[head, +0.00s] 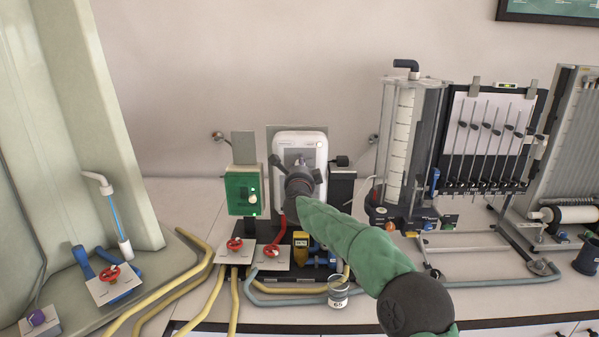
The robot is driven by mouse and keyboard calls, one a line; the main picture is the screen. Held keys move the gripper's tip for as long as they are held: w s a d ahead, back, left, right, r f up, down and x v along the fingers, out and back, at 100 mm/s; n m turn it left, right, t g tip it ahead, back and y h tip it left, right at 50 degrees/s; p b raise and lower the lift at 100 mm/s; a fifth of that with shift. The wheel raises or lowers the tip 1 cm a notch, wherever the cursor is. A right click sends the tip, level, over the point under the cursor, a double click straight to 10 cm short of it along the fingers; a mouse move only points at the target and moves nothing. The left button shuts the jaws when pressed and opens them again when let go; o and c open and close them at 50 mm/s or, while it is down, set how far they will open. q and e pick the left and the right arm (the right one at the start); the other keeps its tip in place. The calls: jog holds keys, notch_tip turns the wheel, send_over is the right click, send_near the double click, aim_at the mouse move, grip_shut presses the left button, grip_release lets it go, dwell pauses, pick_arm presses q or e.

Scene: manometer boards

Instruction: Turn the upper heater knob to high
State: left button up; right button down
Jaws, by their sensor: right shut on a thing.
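A white heater unit (316,144) with a rounded housing and a grey front stands upright at the back of the bench, left of the picture's middle. My right gripper (299,167) reaches in from the lower right and is shut at the unit's grey front, on what appears to be the upper heater knob. The dark gripper body hides nearly all of the knob, so its pointer and markings cannot be read. My left gripper is not in view.
Left of the unit is a green box (240,191) with a small light knob. A clear column (402,140) and a tube board (489,139) stand right.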

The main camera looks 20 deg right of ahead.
jog(key=shift+d+m, duration=0.1)
jog(key=shift+m, duration=0.4)
jog(key=c, duration=0.9)
grip_release()
jog(key=shift+c, duration=0.2)
jog(key=shift+s, duration=0.15)
jog(key=v, duration=1.1)
jog(key=shift+s, duration=0.35)
